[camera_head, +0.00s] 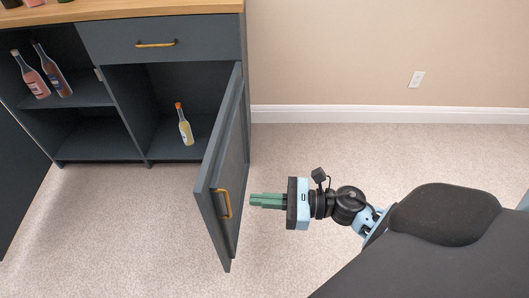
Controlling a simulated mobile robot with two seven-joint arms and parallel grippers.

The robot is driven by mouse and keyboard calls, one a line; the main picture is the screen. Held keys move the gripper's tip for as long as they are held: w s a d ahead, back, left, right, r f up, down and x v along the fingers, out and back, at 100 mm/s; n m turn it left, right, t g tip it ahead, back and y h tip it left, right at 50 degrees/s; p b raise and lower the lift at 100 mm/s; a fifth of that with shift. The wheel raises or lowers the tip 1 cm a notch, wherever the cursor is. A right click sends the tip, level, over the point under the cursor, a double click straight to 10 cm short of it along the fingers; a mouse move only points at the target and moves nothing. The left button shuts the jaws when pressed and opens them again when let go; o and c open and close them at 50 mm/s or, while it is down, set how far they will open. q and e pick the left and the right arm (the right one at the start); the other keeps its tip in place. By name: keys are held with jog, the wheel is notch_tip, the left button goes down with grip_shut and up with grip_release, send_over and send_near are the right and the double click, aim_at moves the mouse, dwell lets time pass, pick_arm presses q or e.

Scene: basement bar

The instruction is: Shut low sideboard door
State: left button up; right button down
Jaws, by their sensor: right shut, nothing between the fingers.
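The dark grey low sideboard (151,45) stands at the upper left with a wooden top. Its right door (208,188) is swung wide open towards me, with a brass handle (227,204) on its outer face. My right gripper (252,200) has green fingers that are shut and empty. They point left at the door's outer face, close to the handle, with a small gap that seems to separate them. Another door (18,180) stands open at the left picture edge. My left gripper is not in view.
A yellow bottle (185,126) stands inside the right compartment. Two more bottles, a pink one (32,77) and a dark one (53,72), stand on the left shelf. A drawer (165,42) above is shut. Carpet (130,240) below the sideboard is clear.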

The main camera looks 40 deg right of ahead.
aim_at(203, 195)
jog(key=x, duration=1)
jog(key=shift+w+a+p, duration=0.15)
jog(key=shift+a+p, duration=0.05)
jog(key=shift+p, duration=0.2)
